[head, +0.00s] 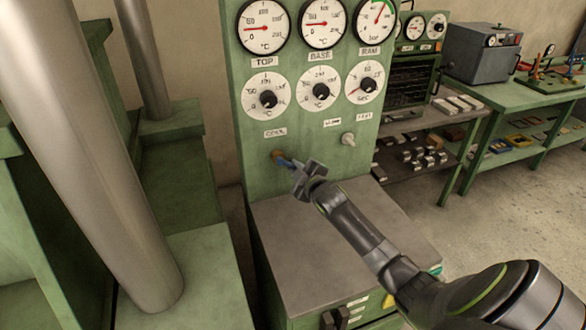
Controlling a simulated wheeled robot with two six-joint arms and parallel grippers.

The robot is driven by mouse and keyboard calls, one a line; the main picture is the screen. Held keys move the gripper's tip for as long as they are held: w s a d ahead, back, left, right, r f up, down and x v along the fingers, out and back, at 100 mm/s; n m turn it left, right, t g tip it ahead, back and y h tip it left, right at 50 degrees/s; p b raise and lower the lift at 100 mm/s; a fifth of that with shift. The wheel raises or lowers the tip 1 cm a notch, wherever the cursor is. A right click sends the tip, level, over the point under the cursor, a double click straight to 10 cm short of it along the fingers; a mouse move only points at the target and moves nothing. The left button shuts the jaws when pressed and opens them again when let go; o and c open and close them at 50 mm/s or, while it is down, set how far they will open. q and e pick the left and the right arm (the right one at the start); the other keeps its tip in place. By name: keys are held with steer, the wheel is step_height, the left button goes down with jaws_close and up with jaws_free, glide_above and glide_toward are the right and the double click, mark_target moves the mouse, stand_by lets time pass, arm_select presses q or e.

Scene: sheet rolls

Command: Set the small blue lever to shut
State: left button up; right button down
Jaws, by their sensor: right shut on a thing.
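The small blue lever (286,162) sticks out from a brass fitting (278,155) low on the front of the green panel (303,168), under a small label plate. My right gripper (298,170) reaches in from the lower right and is shut on the outer end of the blue lever. The jaws hide that end, and the lever's exact angle is hard to read at this size. My left gripper is not in view.
A grey-topped green cabinet (325,245) stands below the panel. Dials (268,98) and gauges (264,28) fill the panel above, with a pale knob (348,139) right of the lever. Thick metal columns (85,150) stand left. Green benches (500,98) stand at the back right.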

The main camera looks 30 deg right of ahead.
steer(key=r+n+p, duration=0.2)
steer(key=n, duration=0.1)
steer(key=shift+d+h+p, duration=0.3)
steer(key=shift+d+h, duration=0.05)
steer(key=shift+h, duration=0.05)
steer(key=shift+s+r+n+g+h+p, duration=0.1)
steer(key=shift+r+n+g+h+p, duration=0.2)
steer(key=shift+n+p, duration=0.45)
steer(key=shift+r+n+h+p, duration=0.1)
steer(key=shift+r+n+p, duration=0.3)
steer(key=shift+n+p, duration=0.35)
steer(key=shift+d, duration=0.1)
steer(key=c, duration=1.5)
jaws_free()
steer(key=shift+o, duration=0.2)
steer(key=shift+s, duration=0.1)
steer(key=b+v, duration=0.3)
steer(key=v, duration=1.4)
steer(key=shift+a, duration=0.2)
